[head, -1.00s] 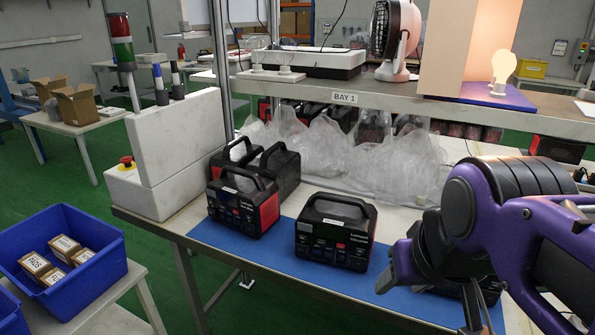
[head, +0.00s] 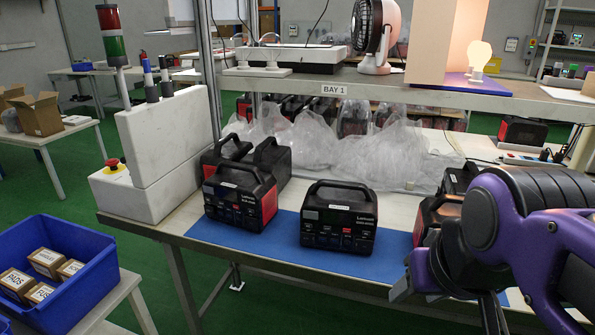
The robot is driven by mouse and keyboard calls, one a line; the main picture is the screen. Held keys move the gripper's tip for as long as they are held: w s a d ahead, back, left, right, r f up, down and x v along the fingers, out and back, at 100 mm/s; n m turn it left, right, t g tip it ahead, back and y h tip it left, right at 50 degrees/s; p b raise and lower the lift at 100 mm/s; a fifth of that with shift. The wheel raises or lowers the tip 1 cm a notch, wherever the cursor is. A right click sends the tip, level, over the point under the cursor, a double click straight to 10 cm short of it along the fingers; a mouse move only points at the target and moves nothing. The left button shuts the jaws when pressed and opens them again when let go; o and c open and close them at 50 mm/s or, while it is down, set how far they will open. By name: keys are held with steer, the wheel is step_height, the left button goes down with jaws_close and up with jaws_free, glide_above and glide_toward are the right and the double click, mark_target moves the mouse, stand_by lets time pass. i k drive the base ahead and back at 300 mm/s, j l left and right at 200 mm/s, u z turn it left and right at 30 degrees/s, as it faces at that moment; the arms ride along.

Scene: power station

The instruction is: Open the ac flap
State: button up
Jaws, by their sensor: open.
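A black power station (head: 338,236) with a top handle stands upright on the blue mat (head: 285,237), its front panel facing me. Another power station with red sides (head: 236,212) stands to its left. A third power station (head: 427,213) at the right is partly hidden behind my arm. Small sockets and labels show on the front panels, but I cannot make out which part is the ac flap. My gripper (head: 447,302) is at the lower right, at the bench's front edge, to the right of the middle station. It is open, and its fingers are partly hidden by my wrist.
A shelf marked BAY 1 (head: 336,90) spans above the bench, with a fan (head: 376,35) and a lamp (head: 480,58) on it. Clear plastic bags (head: 300,138) lie behind the stations. A blue bin (head: 75,292) is lower left.

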mark_target(250, 222)
steer(key=z, duration=1)
steer(key=u, duration=1.85)
